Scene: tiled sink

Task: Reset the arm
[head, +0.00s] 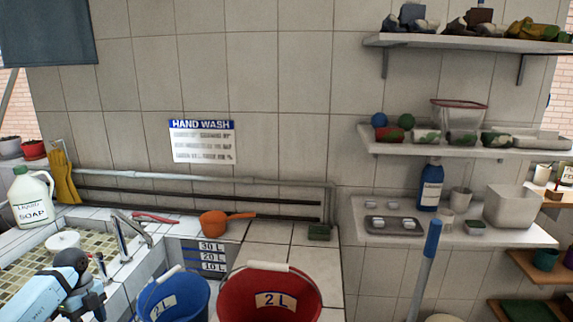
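Part of my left arm shows at the lower left of the head view, as a light blue link with dark joints, in front of the tiled sink (20,248). No fingers of my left gripper show there. My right arm and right gripper are not in view.
A blue bucket (190,305) and a red bucket (240,300) stand at the bottom middle. A faucet (122,236) and a soap jug (32,197) are near my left arm. An orange dipper (213,224) lies on the ledge. Loaded wall shelves (480,239) and a blue-topped pole (432,240) are on the right.

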